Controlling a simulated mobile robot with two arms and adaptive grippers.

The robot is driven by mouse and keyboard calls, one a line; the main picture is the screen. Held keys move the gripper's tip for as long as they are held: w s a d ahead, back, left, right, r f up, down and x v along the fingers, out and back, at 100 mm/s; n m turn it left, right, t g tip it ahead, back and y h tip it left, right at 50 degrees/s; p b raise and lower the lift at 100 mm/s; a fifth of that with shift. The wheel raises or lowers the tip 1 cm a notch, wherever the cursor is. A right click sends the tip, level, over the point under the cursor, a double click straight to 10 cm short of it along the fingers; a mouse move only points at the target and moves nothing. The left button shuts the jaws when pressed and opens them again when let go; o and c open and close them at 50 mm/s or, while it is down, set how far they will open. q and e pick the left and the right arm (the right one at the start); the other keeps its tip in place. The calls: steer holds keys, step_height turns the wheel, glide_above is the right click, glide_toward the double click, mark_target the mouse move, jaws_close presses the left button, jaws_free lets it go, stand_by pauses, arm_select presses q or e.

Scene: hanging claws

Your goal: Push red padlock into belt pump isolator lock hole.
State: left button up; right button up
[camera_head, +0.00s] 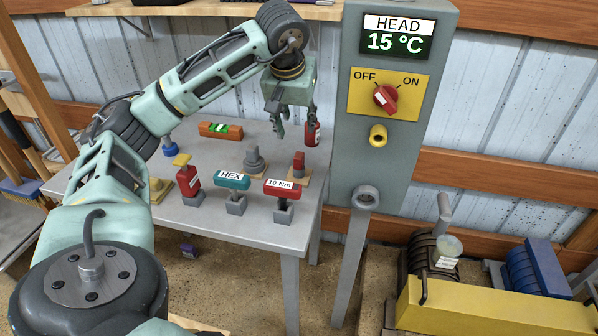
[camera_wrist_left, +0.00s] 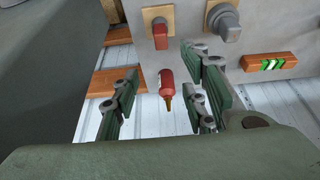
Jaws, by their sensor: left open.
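My left gripper (camera_head: 297,124) is open in front of the left side of the grey cabinet. In the left wrist view its spread fingers (camera_wrist_left: 166,98) stand either side of a small red body with a tan tip, likely the red padlock (camera_wrist_left: 168,82), with visible gaps. In the head view the padlock (camera_head: 313,134) shows just below the right-hand finger; what holds it is hidden. The isolator switch (camera_head: 385,97) is a red knob on a yellow OFF/ON plate. A yellow ring (camera_head: 378,136) sits below the plate; I cannot tell if it is the lock hole.
The grey table (camera_head: 255,232) below carries a teal HEX tool (camera_head: 232,180), a red 10 Nm tool (camera_head: 283,188), a spirit level (camera_head: 220,130) and several mounted fittings. The grey cabinet (camera_head: 350,165) stands close right of the gripper. A yellow-based machine (camera_head: 490,308) is at lower right.

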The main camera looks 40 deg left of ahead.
arm_select(q)
steer(key=b, duration=0.3)
glide_toward(298, 157)
steer(key=w+f, duration=0.1)
steer(key=f, duration=0.1)
steer(key=b+x, duration=0.2)
steer(key=x, duration=0.6)
steer(key=shift+a+f, duration=0.2)
steer(key=shift+a, duration=0.05)
steer(key=shift+s, duration=0.1)
jaws_close()
arm_select(e)
steer(key=w+r, duration=0.5)
steer(key=shift+w+a+t, duration=0.2)
steer(key=shift+a+t, duration=0.1)
steer(key=shift+a, duration=0.1)
